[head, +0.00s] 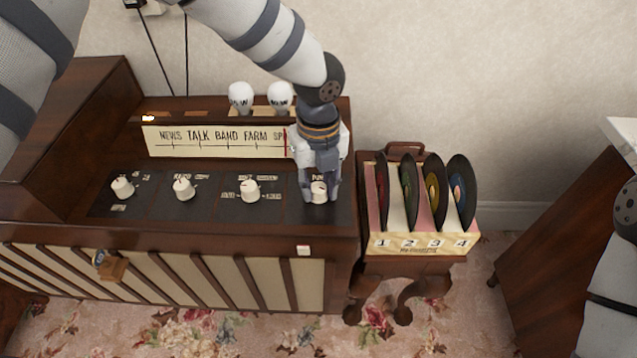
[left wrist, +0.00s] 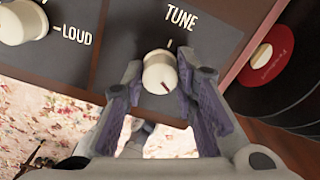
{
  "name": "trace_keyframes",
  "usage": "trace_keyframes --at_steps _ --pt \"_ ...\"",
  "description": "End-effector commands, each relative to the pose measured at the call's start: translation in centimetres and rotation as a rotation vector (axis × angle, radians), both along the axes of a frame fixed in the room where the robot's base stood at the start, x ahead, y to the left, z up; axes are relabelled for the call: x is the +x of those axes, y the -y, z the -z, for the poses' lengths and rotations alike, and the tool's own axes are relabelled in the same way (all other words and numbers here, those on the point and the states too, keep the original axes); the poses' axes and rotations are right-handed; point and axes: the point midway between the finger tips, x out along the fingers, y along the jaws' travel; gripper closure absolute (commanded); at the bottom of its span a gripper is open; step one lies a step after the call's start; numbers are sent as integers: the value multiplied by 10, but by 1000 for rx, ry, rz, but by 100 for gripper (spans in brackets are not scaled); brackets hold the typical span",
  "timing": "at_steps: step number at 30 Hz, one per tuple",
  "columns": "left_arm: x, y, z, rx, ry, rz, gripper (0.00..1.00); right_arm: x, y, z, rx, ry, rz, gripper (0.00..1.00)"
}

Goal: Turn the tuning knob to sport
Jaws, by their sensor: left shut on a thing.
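The cream tuning knob (head: 319,188) is the rightmost on the dark panel of the wooden radio cabinet. My left gripper (head: 320,197) comes down over it with a finger on each side, shut on it. In the left wrist view the knob (left wrist: 158,72) sits between the fingertips of my left gripper (left wrist: 159,80), below the word TUNE. Its red mark points to the lower right. The dial strip (head: 215,150) reads NEWS, TALK, BAND, FARM and SP, the rest hidden by my gripper. A red needle (head: 286,141) stands at SP. My right gripper is out of view.
Other cream knobs (head: 183,189) sit left along the panel. Two white bulbs (head: 241,97) stand on the cabinet behind the dial. A record rack (head: 420,243) with several records stands close on the right. A wooden piece of furniture (head: 570,240) is at the far right.

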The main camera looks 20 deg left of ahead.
Motion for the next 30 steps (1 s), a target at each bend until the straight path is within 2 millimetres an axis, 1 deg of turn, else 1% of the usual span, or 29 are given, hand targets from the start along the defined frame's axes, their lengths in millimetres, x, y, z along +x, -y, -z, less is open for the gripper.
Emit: trace_keyframes --at_steps 5,6,8,16,19,20,23,27,30 --pt "-1 0 1 1 -2 -1 100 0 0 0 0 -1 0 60" --pt "-1 0 1 1 -2 -1 67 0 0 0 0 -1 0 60" --pt "-1 0 1 1 -2 -1 53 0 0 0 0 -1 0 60" --pt "0 0 0 0 0 -2 53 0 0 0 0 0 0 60" --pt "1 0 -8 -1 2 -2 53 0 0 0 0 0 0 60" --pt "1 0 -14 -1 3 -2 53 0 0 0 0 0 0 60" --pt "1 0 -40 -2 5 -2 53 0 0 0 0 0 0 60" --pt "1 0 -79 -2 4 -2 53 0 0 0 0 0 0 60" --pt "1 0 -100 -1 2 -3 53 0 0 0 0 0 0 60"
